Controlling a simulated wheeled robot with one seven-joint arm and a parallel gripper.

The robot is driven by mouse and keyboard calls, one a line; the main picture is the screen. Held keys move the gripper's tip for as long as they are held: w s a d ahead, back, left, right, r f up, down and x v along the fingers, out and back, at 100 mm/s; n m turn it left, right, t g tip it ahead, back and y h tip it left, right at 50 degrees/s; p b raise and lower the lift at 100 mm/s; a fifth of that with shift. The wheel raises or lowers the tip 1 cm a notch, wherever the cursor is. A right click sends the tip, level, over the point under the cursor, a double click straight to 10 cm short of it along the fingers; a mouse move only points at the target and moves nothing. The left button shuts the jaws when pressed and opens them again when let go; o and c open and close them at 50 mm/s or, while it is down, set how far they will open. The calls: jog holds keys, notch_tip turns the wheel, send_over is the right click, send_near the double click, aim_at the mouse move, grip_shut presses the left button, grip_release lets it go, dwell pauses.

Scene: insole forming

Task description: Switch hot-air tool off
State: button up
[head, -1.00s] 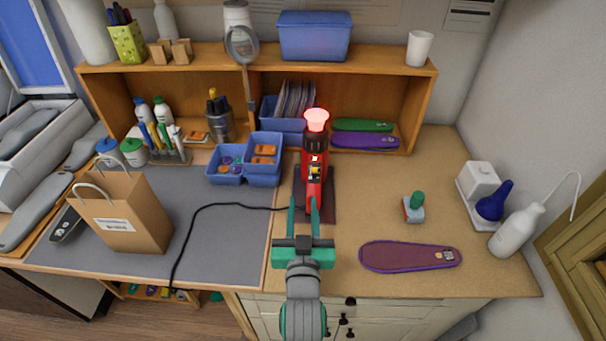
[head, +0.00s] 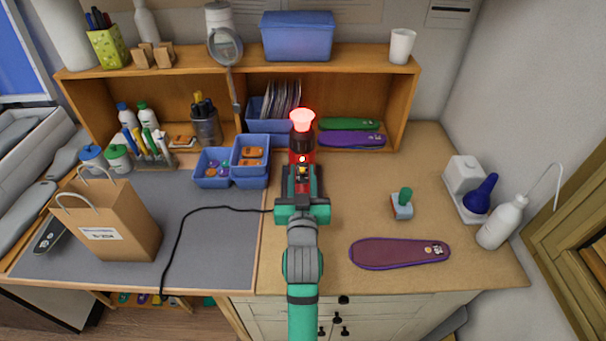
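The red and black hot-air tool (head: 302,146) stands upright on the bench behind my gripper, its nozzle glowing red at the top. A small light shows on its front, just above my gripper. My gripper (head: 301,178) is right in front of the tool's lower body and hides its base and part of its front. The fingers overlap the tool in this view, and I cannot tell whether they touch it or how far apart they are.
A blue bin pair (head: 249,160) stands close left of the tool. A purple insole (head: 400,253) and a small green-handled block (head: 403,204) lie to the right. A black cord (head: 180,236) runs left across the grey mat (head: 222,255). The right bench top is mostly clear.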

grip_shut()
jog(key=shift+d, duration=0.1)
jog(key=shift+w+a+r, duration=0.1)
jog(key=shift+w+r, duration=0.15)
jog(key=shift+w, duration=0.2)
jog(key=shift+w+a+r, duration=0.1)
jog(key=shift+w+r, duration=0.1)
jog(key=shift+w, duration=0.2)
grip_release()
jog(key=shift+d, duration=0.1)
